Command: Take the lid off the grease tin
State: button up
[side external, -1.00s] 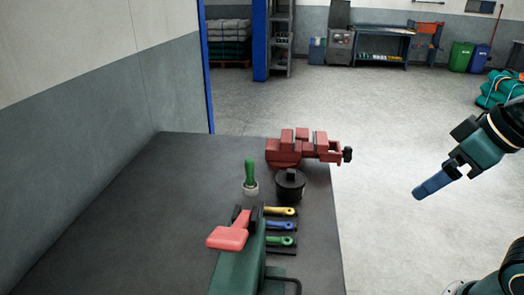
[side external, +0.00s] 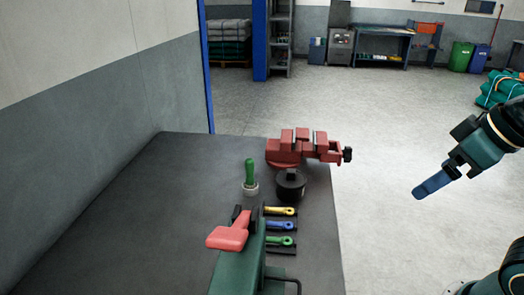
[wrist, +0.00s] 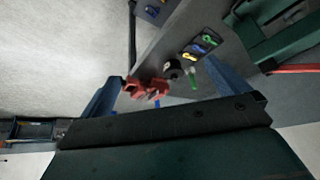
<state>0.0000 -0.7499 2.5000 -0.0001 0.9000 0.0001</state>
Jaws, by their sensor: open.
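The grease tin (side external: 290,190) is a dark, round tin standing on the grey bench in the side external view. Its dark lid (side external: 290,175), with a small knob, appears to sit on top. In the wrist view the tin (wrist: 171,68) is small and dim, so the lid cannot be told apart. My gripper (side external: 432,184) has blue fingers and hangs off the bench's right side, well away from the tin. In the wrist view my gripper (wrist: 167,76) shows its fingers wide apart, open and empty.
A red vise (side external: 302,148) stands just behind the tin. A green-handled brush (side external: 250,176) stands left of it. Yellow, blue and green-handled tools (side external: 281,226) lie in front. The bench's (side external: 150,210) left part is clear.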

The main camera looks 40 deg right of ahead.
jog(key=w+r+n+g, duration=0.1)
jog(key=w+r+n, duration=0.1)
jog(key=w, duration=0.6)
jog(key=w+r+n+g, duration=0.2)
jog(key=w+r, duration=0.1)
jog(key=w, duration=0.6)
jog(key=n+g, duration=0.3)
jog(key=n, duration=0.2)
send_over(291, 171)
notch_tip(291, 171, down, 9)
jog(key=shift+w+f, duration=0.1)
jog(key=shift+f, duration=0.1)
jog(key=shift+f, duration=0.1)
jog(key=shift+f, duration=4.2)
